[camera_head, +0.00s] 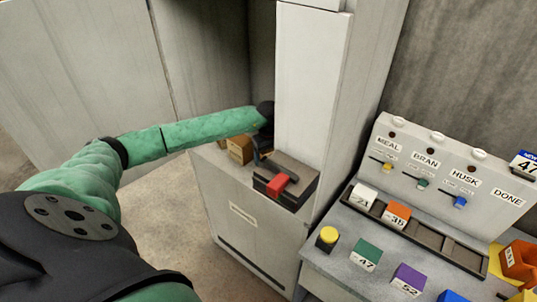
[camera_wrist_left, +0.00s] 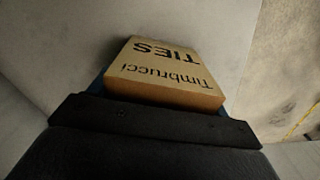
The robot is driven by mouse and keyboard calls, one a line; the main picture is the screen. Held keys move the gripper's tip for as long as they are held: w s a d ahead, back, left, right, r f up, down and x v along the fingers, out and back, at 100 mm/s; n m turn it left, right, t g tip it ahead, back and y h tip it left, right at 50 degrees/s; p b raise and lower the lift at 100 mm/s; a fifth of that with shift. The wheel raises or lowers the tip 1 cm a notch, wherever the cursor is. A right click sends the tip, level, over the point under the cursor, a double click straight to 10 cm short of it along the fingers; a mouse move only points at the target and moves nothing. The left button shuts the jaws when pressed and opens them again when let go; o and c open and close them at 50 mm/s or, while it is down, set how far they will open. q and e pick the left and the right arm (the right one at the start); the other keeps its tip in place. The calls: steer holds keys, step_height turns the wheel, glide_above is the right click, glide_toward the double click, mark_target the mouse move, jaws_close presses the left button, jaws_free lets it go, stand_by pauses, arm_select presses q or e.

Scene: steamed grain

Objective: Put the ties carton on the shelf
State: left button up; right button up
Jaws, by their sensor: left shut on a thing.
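The ties carton (camera_wrist_left: 165,75) is a tan box printed "Timbrucci TIES". In the left wrist view it sits just beyond the dark gripper body, its print upside down. My left gripper (camera_head: 262,150) is shut on it; the fingers are mostly hidden. In the head view a brown box (camera_head: 240,149) shows just left of the gripper, over the pale top of a low cabinet (camera_head: 212,155); its print is too small to read there. I cannot tell whether the carton touches the surface below. My right gripper is not in view.
A white upright panel (camera_head: 310,90) stands close right of the gripper. A dark box with a red handle (camera_head: 277,185) sits in front of it. At the right is a console (camera_head: 440,180) with labelled levers and several coloured blocks. Open floor (camera_head: 150,220) lies left of the cabinet.

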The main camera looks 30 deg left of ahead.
arm_select(q)
steer(key=o, duration=1.1)
steer(key=shift+o, duration=0.4)
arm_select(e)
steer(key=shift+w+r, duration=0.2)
arm_select(q)
steer(key=shift+r, duration=0.1)
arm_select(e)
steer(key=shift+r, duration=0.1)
